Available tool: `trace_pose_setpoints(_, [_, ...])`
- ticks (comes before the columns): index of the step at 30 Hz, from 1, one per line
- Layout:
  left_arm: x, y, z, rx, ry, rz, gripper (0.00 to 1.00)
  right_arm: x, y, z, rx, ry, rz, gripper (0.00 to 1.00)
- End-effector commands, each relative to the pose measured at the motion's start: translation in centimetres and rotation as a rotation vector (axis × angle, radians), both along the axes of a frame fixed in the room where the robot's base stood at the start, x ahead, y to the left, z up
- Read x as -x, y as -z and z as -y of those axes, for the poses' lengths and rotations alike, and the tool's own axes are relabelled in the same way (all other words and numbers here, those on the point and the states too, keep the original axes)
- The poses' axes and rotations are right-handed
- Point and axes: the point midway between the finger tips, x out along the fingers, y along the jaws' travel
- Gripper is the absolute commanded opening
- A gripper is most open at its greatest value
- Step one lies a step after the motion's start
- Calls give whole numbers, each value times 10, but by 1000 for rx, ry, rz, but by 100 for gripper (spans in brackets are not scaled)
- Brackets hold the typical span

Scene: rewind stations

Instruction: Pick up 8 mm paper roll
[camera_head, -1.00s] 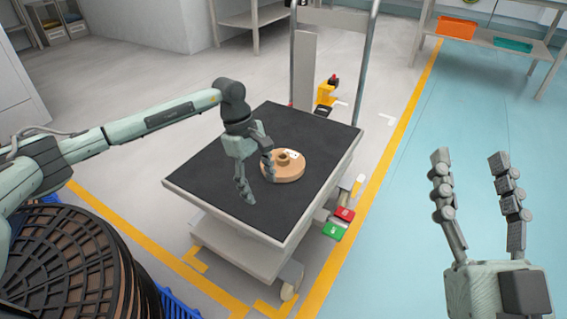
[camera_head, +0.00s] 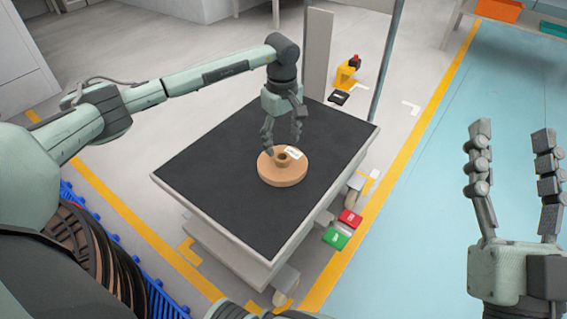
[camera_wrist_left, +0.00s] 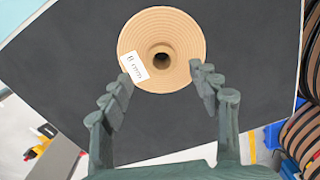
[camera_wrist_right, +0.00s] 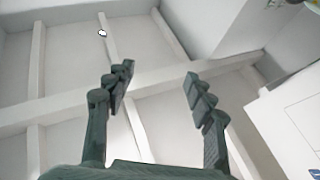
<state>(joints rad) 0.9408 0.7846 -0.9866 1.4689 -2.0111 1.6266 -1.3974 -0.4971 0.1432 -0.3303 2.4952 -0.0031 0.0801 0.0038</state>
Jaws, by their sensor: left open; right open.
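A tan paper roll (camera_head: 283,173) lies flat on the black top of a cart (camera_head: 215,180), with a hub standing up at its centre and a white label on it. In the left wrist view the roll (camera_wrist_left: 180,35) shows its hub hole and label. My left gripper (camera_head: 282,147) is open above the roll, its fingers pointing down at the hub. In the left wrist view its fingertips (camera_wrist_left: 160,72) lie on either side of the hub, over the roll's near part. Whether they touch it I cannot tell. My right gripper (camera_head: 512,140) is open, empty and raised, pointing up.
The cart's grey post (camera_head: 317,55) and rail stand at its back. Red (camera_head: 349,217) and green (camera_head: 336,238) blocks sit by its right side. The rest of the cart top is clear.

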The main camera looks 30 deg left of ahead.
Motion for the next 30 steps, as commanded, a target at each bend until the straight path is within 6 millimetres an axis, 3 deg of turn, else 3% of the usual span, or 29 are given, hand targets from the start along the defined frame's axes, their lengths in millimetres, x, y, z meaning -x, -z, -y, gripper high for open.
trace_pose_setpoints(9, [6, 44, 2, 1, -1, -3, 61, 4, -9, 4, -25, 7, 76, 54])
trace_pose_setpoints(17, [5, 47, 2, 0, 0, 1, 61, 5, -12, 5, -30, 8, 88, 54])
trace_pose_setpoints(30, [5, 47, 2, 1, 0, 0, 7, 5, -11, 5, -29, 8, 86, 54])
